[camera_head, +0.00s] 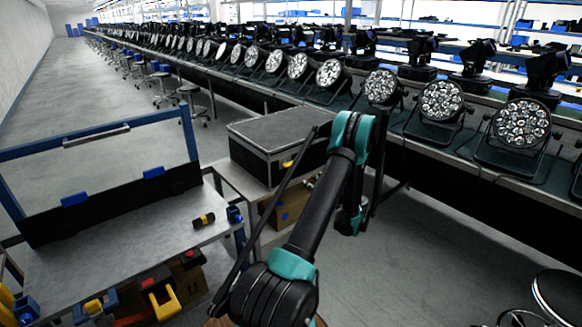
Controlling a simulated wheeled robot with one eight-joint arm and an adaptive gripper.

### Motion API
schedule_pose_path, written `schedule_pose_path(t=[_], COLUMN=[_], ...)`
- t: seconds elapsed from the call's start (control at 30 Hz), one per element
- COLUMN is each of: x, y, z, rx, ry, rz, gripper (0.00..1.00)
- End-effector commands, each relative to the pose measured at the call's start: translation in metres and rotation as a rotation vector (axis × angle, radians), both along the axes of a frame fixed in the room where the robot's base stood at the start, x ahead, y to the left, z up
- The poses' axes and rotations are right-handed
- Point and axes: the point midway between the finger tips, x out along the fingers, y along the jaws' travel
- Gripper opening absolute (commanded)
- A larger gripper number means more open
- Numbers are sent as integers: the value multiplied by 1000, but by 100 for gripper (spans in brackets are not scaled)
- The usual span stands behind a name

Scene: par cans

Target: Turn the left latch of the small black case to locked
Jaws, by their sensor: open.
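The black case (268,136) sits on a small grey table in the middle of the view, with a dark flat lid and pale metal edges. A small yellow patch (288,164) shows at the right of its near face; I cannot tell whether it is a latch. No latch position can be read at this size. My black and teal arm rises in front of the case's right side and bends down again to the right. It hides the case's right end. I cannot make out my gripper; it seems hidden behind my arm.
A workbench (120,262) with a blue frame stands at the left, with a yellow and black tool (203,220) on it. A cardboard box (286,209) is under the case's table. A long bench of stage lights (441,100) runs behind.

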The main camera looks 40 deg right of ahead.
Motion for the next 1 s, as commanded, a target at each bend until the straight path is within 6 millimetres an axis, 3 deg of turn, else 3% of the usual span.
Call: schedule_pose_path(t=[0.23, 0.8, 1.0], x=[19, 130, 158], y=[-1, 7, 10], z=[-2, -2, -2], rx=[-6, -4, -4], ry=[-10, -7, -7], rz=[-4, -3, -4], gripper=[76, 76, 76])
